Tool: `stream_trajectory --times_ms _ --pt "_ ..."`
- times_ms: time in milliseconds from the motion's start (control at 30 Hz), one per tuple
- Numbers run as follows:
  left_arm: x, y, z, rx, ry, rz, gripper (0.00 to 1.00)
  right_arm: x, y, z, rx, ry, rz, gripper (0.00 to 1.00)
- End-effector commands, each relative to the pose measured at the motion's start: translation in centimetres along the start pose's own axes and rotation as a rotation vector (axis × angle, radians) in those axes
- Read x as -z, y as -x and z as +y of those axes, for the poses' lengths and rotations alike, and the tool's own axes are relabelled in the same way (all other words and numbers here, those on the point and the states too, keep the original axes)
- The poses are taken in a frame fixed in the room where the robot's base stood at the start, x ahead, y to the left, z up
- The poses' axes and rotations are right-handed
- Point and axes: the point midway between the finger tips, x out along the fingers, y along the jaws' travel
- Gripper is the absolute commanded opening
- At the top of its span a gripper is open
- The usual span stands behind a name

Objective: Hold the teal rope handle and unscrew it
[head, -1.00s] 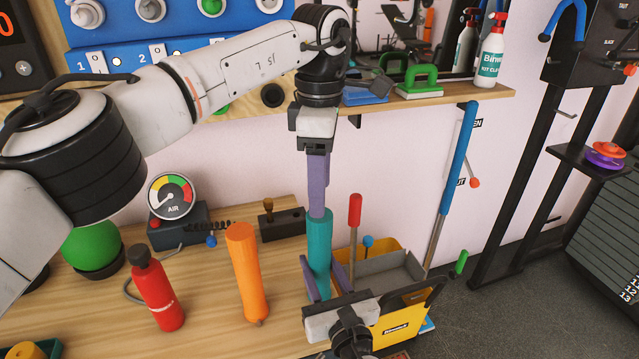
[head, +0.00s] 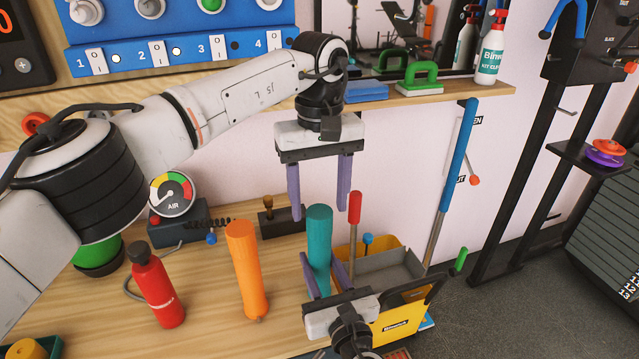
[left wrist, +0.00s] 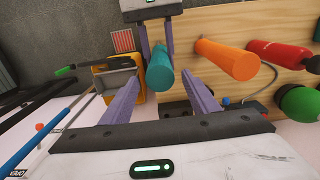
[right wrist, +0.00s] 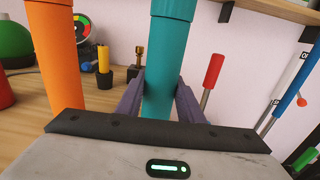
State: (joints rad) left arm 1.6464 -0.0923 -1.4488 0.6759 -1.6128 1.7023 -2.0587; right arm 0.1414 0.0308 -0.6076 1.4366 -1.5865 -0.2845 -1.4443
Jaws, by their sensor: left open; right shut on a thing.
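The teal handle (head: 319,240) stands upright near the table's right end, a plain cylinder with a slightly wider top part. My right gripper (head: 312,280) is shut on its lower part from the front; the right wrist view shows the teal handle (right wrist: 167,70) between the two purple fingers. My left gripper (head: 320,200) hangs above the teal handle with its fingers pointing down. It is open and empty, with the fingers wide apart and clear of the handle. The left wrist view shows the handle's top (left wrist: 160,78) ahead, between the spread fingers. The handle's bottom is hidden.
An orange cylinder (head: 246,270) and a red bottle (head: 157,290) stand to the left. A yellow toolbox (head: 400,322) with a red-handled tool (head: 354,208) is at the right. The air gauge (head: 172,194) is behind. A shelf (head: 440,98) runs above.

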Motion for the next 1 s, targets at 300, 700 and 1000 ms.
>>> stream_trajectory --times_ms 300,700,1000 --pt "0.0 -3.8 0.0 0.001 0.001 0.000 0.55 0.1 0.0 -0.1 0.001 0.001 0.002 0.00" --pt "0.0 -4.2 0.0 0.000 0.002 0.001 0.45 0.1 0.0 -0.1 0.001 0.001 0.002 0.00" --pt "0.0 -4.2 0.0 -0.001 0.020 0.001 0.11 0.1 0.0 0.0 0.001 0.002 0.002 0.00"
